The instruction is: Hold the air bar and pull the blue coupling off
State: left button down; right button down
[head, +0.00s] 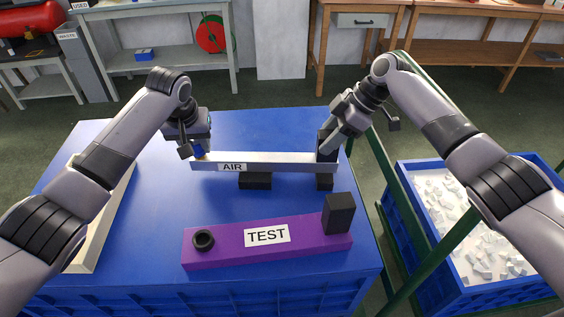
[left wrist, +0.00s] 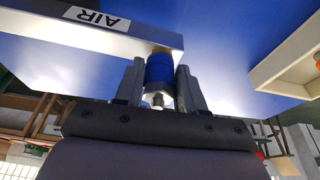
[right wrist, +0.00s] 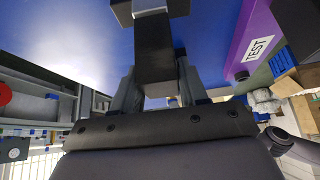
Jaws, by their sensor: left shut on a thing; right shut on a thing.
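The silver air bar (head: 285,161), labelled AIR, lies across the blue table on black supports. It also shows in the left wrist view (left wrist: 145,36). My left gripper (head: 199,153) is at the bar's left end, shut on the blue coupling (left wrist: 159,70). The coupling sits against the bar's end, with a metal tip below it; I cannot tell how firmly it is seated. My right gripper (head: 329,144) is shut on the black block (right wrist: 153,48) at the bar's right end. The head view mostly hides the coupling behind my left gripper.
A purple TEST bar (head: 208,247) with a black ring (head: 203,240) and a black block (head: 339,214) lies nearer on the table (head: 290,120). A blue crate (head: 408,178) of white pieces stands right, beyond a green rail (head: 382,165). A pale tray (head: 88,262) lies left.

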pick_arm(q)
jog(key=shift+r, duration=0.9)
pick_arm(e)
jog(key=shift+s+f, duration=0.2)
jog(key=shift+f, duration=0.2)
pick_arm(q)
jog(key=shift+r, duration=4.3)
jog(key=c, duration=1.6)
grip_release()
grip_shut()
pick_arm(e)
jog(key=c, duration=0.5)
grip_release()
jog(key=shift+w, duration=0.1)
pick_arm(q)
jog(key=shift+w, duration=0.1)
pick_arm(e)
jog(key=shift+r, duration=0.15)
